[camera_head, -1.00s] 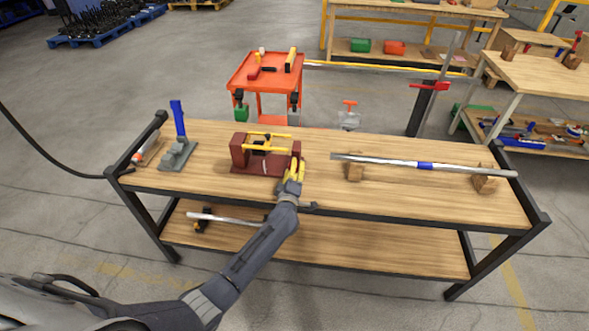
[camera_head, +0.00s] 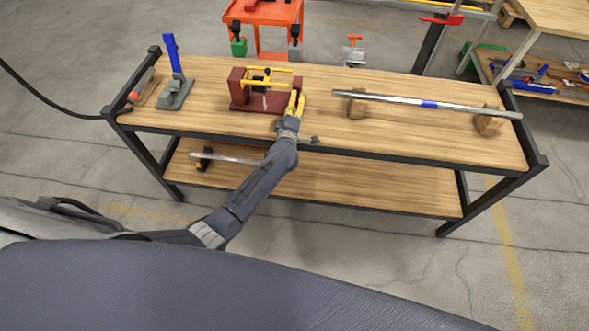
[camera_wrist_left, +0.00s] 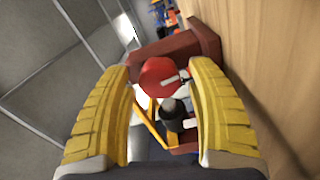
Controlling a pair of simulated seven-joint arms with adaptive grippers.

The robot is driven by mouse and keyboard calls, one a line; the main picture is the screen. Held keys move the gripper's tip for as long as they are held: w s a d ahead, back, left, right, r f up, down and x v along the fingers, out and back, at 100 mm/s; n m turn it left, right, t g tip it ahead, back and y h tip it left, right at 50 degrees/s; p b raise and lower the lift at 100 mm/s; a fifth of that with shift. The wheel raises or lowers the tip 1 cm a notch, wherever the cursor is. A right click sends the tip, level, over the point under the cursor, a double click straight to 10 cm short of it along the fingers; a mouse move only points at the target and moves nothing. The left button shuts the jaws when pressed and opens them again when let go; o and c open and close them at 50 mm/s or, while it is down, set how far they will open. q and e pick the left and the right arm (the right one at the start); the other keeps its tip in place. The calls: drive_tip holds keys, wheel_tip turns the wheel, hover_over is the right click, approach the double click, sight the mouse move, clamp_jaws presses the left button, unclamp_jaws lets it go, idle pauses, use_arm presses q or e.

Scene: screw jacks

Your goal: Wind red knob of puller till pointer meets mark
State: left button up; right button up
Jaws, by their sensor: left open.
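The puller (camera_head: 239,95) stands on the bench, a dark red frame with yellow rods across its top. In the left wrist view its red knob (camera_wrist_left: 157,76) is round and lies between the tips of my open fingers, with gaps visible on both sides. A pale strip lies by the knob's right edge; I cannot tell if it is the pointer or the mark. A black cylinder with a grey top (camera_wrist_left: 171,108) sits below the knob. My left gripper (camera_head: 297,99), with yellow fingers (camera_wrist_left: 160,78), is at the puller's right end. My right gripper is not in view.
A metal bar with a blue band (camera_head: 429,104) rests on wooden blocks (camera_head: 357,108) to the right. A grey tool with a blue handle (camera_head: 173,54) stands at the left. Bare bench top lies between puller and bar. An orange cart (camera_head: 262,13) stands behind.

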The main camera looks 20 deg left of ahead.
use_arm(q)
drive_tip(key=n, duration=0.4)
drive_tip(key=shift+d+n, duration=0.3)
drive_tip(key=n, duration=0.5)
drive_tip(key=shift+n, duration=0.3)
drive_tip(key=n, duration=0.4)
drive_tip(key=shift+a+r+n, duration=0.1)
drive_tip(key=shift+n, duration=0.2)
drive_tip(key=n, duration=0.4)
drive_tip(key=shift+a+n, duration=0.1)
drive_tip(key=shift+n, duration=0.3)
drive_tip(key=shift+s+n, duration=0.3)
drive_tip(key=s+d+m+h, duration=0.1)
drive_tip(key=s+d+m, duration=0.25)
drive_tip(key=s, duration=1.35)
drive_tip(key=s+d+f+m+g+h, duration=0.1)
drive_tip(key=s+f+m+h, duration=0.1)
drive_tip(key=f+m, duration=0.8)
drive_tip(key=s+d+f+m+g+h, duration=0.2)
drive_tip(key=f+m, duration=0.9)
drive_tip(key=shift+s+f+h, duration=0.2)
drive_tip(key=shift+s+h, duration=0.05)
drive_tip(key=shift+h, duration=0.05)
drive_tip(key=shift+d, duration=0.1)
